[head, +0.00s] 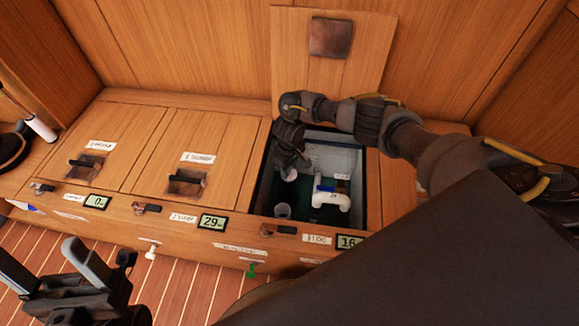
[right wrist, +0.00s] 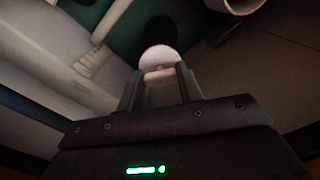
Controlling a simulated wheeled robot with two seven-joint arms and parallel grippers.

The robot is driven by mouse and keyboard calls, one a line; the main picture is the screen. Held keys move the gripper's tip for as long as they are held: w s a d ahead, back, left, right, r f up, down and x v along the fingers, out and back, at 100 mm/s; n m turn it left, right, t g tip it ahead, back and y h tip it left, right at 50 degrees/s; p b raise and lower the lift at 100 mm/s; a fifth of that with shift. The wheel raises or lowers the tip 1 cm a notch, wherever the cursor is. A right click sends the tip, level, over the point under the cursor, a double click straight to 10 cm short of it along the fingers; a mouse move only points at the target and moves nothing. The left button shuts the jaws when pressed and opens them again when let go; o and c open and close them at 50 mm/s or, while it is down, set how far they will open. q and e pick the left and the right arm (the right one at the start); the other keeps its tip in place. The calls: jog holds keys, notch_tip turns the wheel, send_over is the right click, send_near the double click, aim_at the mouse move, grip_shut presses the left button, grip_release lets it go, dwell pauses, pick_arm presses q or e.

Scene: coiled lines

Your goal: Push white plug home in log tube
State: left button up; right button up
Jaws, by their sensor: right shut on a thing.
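My right gripper (head: 290,166) reaches down into the open compartment. It is shut on the white plug (right wrist: 160,60), whose round pale end shows between the fingertips in the right wrist view. In the head view the plug (head: 289,175) shows just below the jaws. A pale round tube mouth (head: 282,211) stands nearer the front of the compartment, apart from the plug; a tube rim also shows at the top right of the wrist view (right wrist: 235,4). A dark round patch lies beyond the plug; I cannot tell whether it is a hole or shadow. My left gripper (head: 55,270) is open and empty at lower left.
A white fitting (head: 331,197) sits in the compartment, right of the plug. The compartment's walls (head: 361,190) stand close around my right gripper. The raised lid (head: 330,75) leans on the back panel. Two closed lids (head: 200,135) lie left. Small displays (head: 212,222) line the front edge.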

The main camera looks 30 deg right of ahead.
jog(key=shift+f, duration=0.3)
jog(key=o, duration=1.6)
jog(key=shift+c, duration=0.2)
